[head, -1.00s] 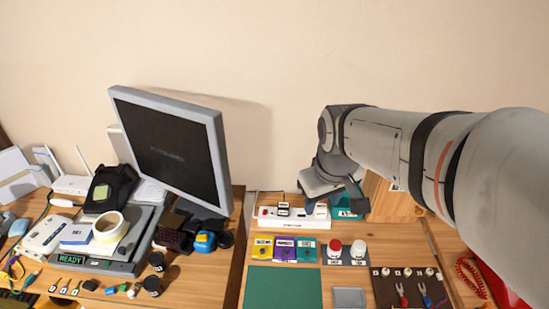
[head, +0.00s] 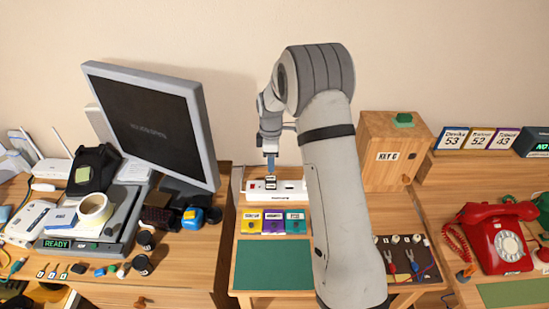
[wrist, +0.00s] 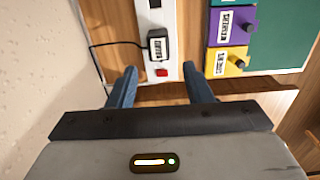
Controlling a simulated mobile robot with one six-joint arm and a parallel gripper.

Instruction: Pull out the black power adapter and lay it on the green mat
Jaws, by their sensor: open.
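A black adapter with a white label (wrist: 158,46) is plugged into the white power strip (wrist: 168,15) in the wrist view, and a black cord runs left from it. Its label is too small to read. In the head view small dark adapters (head: 270,183) sit on the left half of the strip (head: 290,196). My gripper (head: 270,165) is open and empty above them. In the wrist view its blue fingers (wrist: 160,72) straddle the strip's red switch end, just short of the adapter. The green mat (head: 272,265) lies bare at the front, and it also shows in the wrist view (wrist: 285,35).
Yellow, purple and teal labelled blocks (head: 273,222) stand between strip and mat. A monitor (head: 150,125) is to the left. A wooden key box (head: 393,150) and a red phone (head: 497,240) are to the right. The wall is close behind the strip.

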